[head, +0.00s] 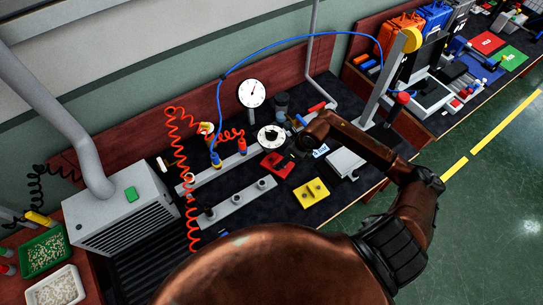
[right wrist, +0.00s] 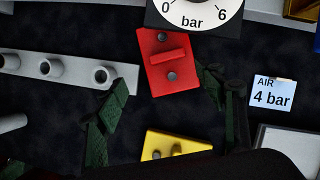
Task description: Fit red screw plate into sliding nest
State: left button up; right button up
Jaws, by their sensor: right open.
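The red screw plate (right wrist: 160,82) lies on the dark mat, with a raised red bar across it and a grey screw above and below the bar. I cannot tell for sure which piece is the sliding nest. My left gripper is not in view.
A yellow plate (head: 311,193) lies just in front of the red one. Grey rails (head: 240,203) with round sockets lie left. A pale grey block (head: 345,163) lies right. A dial marked bar (right wrist: 200,14) is close behind the red plate. Orange coiled hose (head: 181,170) hangs left.

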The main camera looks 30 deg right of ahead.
aim_at(278, 161)
jog(key=shift+w+d+f, duration=0.1)
jog(key=shift+w+f, duration=0.15)
jog(key=shift+w, duration=0.15)
jog(key=shift+w+f, duration=0.15)
jog(key=shift+f, duration=0.15)
jog(key=x, duration=0.4)
jog(key=shift+w+d, duration=0.1)
jog(key=shift+d, duration=0.05)
jog(key=shift+d+x, duration=0.1)
jog(key=shift+x, duration=0.55)
jog(key=shift+d+x, duration=0.15)
jog(key=shift+x, duration=0.45)
jog(key=shift+a, duration=0.1)
jog(key=c, duration=1.5)
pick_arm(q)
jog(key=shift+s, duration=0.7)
pick_arm(e)
jog(key=shift+c, duration=0.2)
